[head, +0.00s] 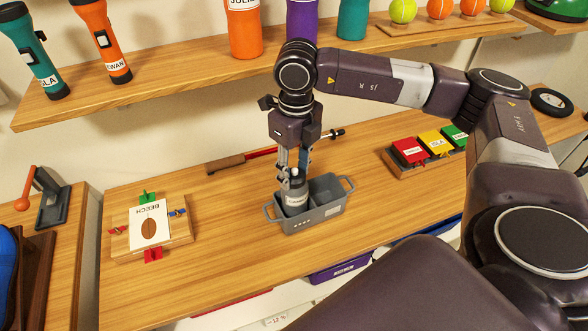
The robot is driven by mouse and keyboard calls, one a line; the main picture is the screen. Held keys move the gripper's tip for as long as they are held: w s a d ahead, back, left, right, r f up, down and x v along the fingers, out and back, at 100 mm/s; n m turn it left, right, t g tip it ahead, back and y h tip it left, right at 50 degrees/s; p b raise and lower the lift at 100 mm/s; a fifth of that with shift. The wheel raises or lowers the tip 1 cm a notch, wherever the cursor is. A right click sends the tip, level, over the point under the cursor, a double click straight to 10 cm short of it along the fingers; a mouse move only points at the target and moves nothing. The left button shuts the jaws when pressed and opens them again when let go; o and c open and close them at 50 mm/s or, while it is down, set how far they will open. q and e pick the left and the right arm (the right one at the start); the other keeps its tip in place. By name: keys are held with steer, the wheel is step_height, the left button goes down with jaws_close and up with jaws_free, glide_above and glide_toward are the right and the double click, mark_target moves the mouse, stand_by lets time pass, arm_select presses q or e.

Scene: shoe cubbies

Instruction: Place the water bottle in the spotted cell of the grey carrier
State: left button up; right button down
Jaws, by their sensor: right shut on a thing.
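The grey carrier (328,208) stands on the wooden shelf in the middle of the head view, with a handle at each end. The water bottle (296,192) is grey with a dark cap and a pale label. It is upright at the left part of the carrier, its lower part hidden behind the front wall. Whether it touches the carrier's floor I cannot tell. My right gripper (293,172) points down from above and is shut on the bottle's top. The right part of the carrier looks empty. My left gripper is out of view.
A wooden board with a BEECH card and clips (151,225) lies to the left. Red, yellow and green boxes (435,144) stand to the right. A long red-handled tool (262,154) lies behind the carrier. The upper shelf holds torches, bottles and balls.

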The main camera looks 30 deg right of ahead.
steer(key=shift+f, duration=0.1)
steer(key=c, duration=1.3)
jaws_free()
steer(key=shift+o, duration=0.2)
steer(key=shift+r, duration=0.3)
step_height(320, 180, up, 12)
steer(key=b, duration=0.2)
steer(key=shift+b, duration=0.3)
steer(key=shift+d+f, duration=0.1)
